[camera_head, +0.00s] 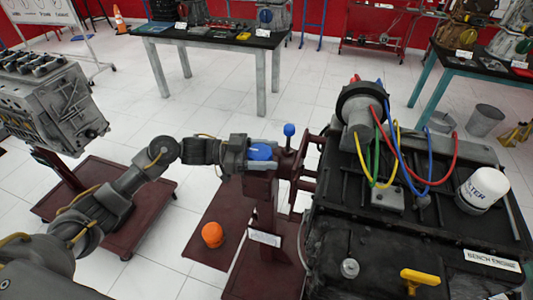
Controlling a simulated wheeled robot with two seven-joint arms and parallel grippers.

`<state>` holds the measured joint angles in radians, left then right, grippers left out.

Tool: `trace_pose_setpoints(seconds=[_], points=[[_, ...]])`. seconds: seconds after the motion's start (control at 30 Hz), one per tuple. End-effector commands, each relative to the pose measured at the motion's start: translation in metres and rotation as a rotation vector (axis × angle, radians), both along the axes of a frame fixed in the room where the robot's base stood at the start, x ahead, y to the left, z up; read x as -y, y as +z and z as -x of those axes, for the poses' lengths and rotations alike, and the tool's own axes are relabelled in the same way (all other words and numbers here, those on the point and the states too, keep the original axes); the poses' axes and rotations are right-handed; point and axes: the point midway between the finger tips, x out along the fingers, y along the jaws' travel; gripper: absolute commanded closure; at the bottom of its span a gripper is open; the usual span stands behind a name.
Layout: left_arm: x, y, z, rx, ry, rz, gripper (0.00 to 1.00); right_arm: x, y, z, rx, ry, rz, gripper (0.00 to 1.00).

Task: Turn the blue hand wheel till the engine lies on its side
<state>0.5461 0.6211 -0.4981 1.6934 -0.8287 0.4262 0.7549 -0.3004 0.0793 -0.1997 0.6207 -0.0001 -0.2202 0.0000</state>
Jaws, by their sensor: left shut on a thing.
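The blue hand wheel (260,152) sits on top of the dark red stand post, partly hidden by my left gripper. A blue knob on a short stem (289,130) stands up at its right. My left gripper (249,150) comes in from the left and is shut on the wheel. The engine (335,228) is mounted on the stand to the right, dark, with a distributor, coloured leads and a white filter (482,190). A ribbed dark face of it points up; its exact tilt is hard to tell. My right gripper is not in view.
An orange object (212,235) rests on the stand's dark red base (214,210). Another engine (50,100) stands on a trolley at left. A table (215,38) and a teal-legged table (470,62) stand behind. White tiled floor lies open between them.

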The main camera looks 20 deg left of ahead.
Motion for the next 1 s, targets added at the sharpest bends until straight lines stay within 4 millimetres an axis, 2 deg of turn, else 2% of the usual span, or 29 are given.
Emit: trace_pose_setpoints(seconds=[0.17,0.43,0.47,0.6,0.87,1.0], points=[[0.0,-0.003,0.0,0.001,-0.057,-0.002,0.64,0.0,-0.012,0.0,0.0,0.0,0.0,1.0],[0.0,0.0,0.001,-0.001,-0.071,-0.001,0.64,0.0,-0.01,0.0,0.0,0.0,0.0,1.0],[0.0,0.0,0.001,-0.001,-0.071,-0.001,0.37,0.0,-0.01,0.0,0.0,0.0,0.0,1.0],[0.0,0.0,0.001,-0.001,-0.07,-0.001,0.19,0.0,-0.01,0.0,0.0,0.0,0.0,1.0],[0.0,0.0,0.001,-0.001,-0.07,-0.001,0.19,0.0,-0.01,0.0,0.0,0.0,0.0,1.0],[-0.01,-0.003,0.002,0.0,-0.068,-0.002,0.19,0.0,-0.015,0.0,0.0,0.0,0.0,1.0]])
